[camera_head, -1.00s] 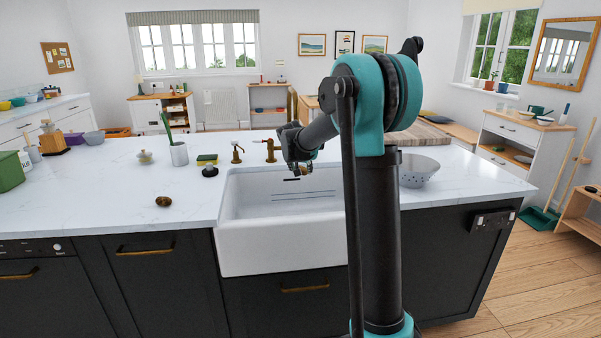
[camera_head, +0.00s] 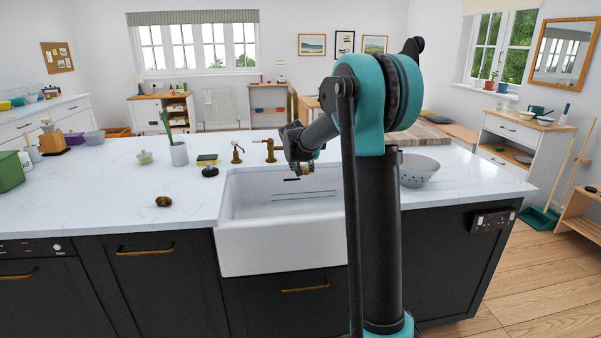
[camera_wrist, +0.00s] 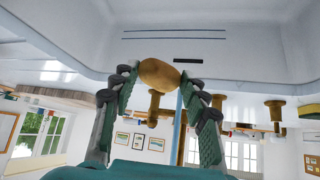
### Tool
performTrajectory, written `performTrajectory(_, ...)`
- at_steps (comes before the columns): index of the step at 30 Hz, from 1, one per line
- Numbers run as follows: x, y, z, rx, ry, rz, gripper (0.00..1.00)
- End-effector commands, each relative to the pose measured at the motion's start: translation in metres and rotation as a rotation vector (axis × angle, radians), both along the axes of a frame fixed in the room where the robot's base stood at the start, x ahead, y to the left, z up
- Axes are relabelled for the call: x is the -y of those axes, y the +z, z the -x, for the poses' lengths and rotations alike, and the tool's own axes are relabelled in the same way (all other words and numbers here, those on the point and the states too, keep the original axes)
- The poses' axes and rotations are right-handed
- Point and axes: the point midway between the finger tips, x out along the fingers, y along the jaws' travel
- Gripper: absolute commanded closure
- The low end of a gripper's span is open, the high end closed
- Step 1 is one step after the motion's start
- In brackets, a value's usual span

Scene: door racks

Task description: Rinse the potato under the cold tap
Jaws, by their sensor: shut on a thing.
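A tan, oval potato (camera_wrist: 158,74) is held between the fingertips of my gripper (camera_wrist: 160,84) in the wrist view, which looks upside down. In the head view the potato (camera_head: 308,168) is a small tan patch at my gripper, over the white sink (camera_head: 250,250). Brass tap fittings stand behind the sink: one on the left (camera_head: 237,153) and one beside it (camera_head: 270,149). In the wrist view a brass fitting (camera_wrist: 154,108) shows just beyond the potato. I cannot tell which is cold.
A brown, roundish object (camera_head: 163,202) lies on the white worktop left of the sink. A grey colander (camera_head: 419,171) is right of the sink.

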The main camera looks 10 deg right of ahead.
Motion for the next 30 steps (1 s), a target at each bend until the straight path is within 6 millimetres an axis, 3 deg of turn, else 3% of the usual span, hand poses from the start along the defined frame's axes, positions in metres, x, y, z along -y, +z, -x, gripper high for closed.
performTrajectory(30, 0.008, 0.000, 0.066, 0.000, 0.000, 0.000, 0.82)
